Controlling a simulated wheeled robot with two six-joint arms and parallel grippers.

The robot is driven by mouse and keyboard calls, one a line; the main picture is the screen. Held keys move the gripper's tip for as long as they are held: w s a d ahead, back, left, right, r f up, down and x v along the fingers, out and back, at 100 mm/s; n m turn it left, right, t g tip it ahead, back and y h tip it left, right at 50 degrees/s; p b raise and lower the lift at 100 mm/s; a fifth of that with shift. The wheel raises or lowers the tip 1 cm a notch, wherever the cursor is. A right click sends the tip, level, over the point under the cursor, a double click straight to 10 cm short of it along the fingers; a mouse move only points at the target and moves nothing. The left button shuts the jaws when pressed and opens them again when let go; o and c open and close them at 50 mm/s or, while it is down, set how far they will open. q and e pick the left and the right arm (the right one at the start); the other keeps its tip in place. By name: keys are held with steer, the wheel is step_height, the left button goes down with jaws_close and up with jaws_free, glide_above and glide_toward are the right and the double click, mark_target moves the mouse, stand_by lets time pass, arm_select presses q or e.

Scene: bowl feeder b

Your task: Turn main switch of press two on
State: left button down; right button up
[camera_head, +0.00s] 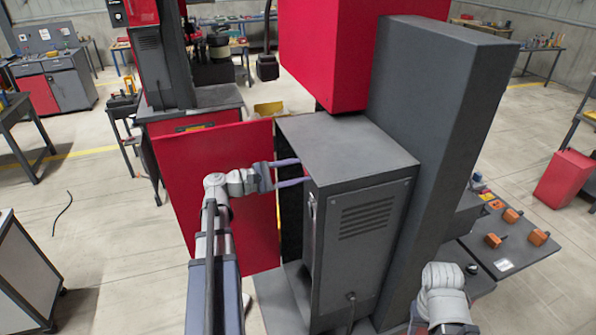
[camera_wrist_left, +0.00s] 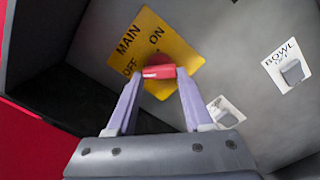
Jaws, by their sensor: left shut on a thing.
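The main switch (camera_wrist_left: 158,72) is a red handle on a yellow plate (camera_wrist_left: 185,55) marked MAIN, ON and OFF, on a grey panel in the left wrist view. Its handle lies about level in that picture; I cannot tell which mark it points to. My left gripper (camera_wrist_left: 157,78) has its two fingers closed on the handle. In the head view my left gripper (camera_head: 297,172) reaches between the open red door (camera_head: 210,190) and the grey cabinet (camera_head: 345,150), and the switch is hidden there. My right arm shows at lower right, its fingers out of sight.
A grey switch labelled BOWL (camera_wrist_left: 292,72) and another white-labelled switch (camera_wrist_left: 226,112) sit near the main switch. A tall grey column (camera_head: 440,120) and the red press housing (camera_head: 325,50) rise beside the cabinet. Orange parts (camera_head: 512,215) lie on a table at right.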

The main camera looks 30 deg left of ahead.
arm_select(q)
steer(key=shift+m, duration=0.3)
steer(key=shift+r+m+p, duration=0.2)
steer(key=shift+m, duration=4.1)
steer(key=shift+r+m+p, duration=0.15)
steer(key=shift+m+p, duration=0.05)
steer(key=shift+m, duration=4.1)
steer(key=shift+c, duration=1.4)
jaws_free()
steer(key=v, duration=0.8)
